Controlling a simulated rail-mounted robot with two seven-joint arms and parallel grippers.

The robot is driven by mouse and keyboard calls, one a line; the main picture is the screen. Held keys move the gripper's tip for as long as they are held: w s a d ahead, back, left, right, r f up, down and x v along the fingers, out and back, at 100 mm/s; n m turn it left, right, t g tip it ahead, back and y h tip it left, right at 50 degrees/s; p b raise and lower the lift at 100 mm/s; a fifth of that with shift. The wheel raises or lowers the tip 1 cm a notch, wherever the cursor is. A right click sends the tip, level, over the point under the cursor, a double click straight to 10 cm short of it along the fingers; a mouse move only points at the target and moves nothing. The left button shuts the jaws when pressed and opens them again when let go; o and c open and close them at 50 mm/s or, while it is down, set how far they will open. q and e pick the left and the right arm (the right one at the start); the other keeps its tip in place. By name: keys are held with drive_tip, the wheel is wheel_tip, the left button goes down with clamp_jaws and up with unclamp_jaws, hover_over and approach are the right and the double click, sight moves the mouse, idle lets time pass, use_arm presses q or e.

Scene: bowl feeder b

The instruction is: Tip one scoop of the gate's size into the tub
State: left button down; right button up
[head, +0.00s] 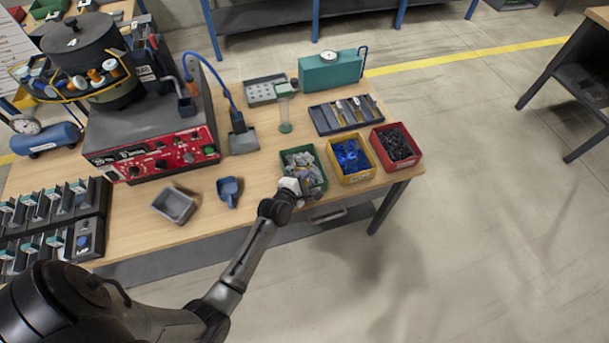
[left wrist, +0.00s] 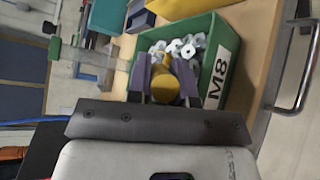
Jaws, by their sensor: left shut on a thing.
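My left gripper (head: 296,184) is at the near edge of the green M8 bin (head: 316,163), which holds pale nut-like parts. In the left wrist view its fingers (left wrist: 165,72) are shut on a yellow-gold rounded part (left wrist: 165,88); whether it is a scoop's handle I cannot tell. Behind it lie the pale parts (left wrist: 188,48). A grey open tub (head: 174,206) stands on the table to the left and looks empty. A blue scoop (head: 228,188) lies between the tub and the bin. My right gripper is not in view.
A yellow bin (head: 357,178) of blue parts and a red bin (head: 417,155) of dark parts stand right of the green one. A dark tool tray (head: 320,120), a clear tube stand (head: 285,127) and the bowl feeder (head: 150,150) are behind. Bare tabletop surrounds the blue scoop.

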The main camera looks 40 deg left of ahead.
use_arm(q)
drive_tip(key=shift+r+p, duration=1.85)
drive_tip(key=shift+r, duration=1.1)
wheel_tip(320, 180, up, 3)
drive_tip(key=p, duration=0.3)
drive_tip(key=shift+d+r, duration=0.1)
drive_tip(key=shift+r, duration=0.05)
drive_tip(key=shift+s+r+p, duration=0.1)
drive_tip(key=shift+r+p, duration=0.7)
drive_tip(key=shift+r, duration=0.15)
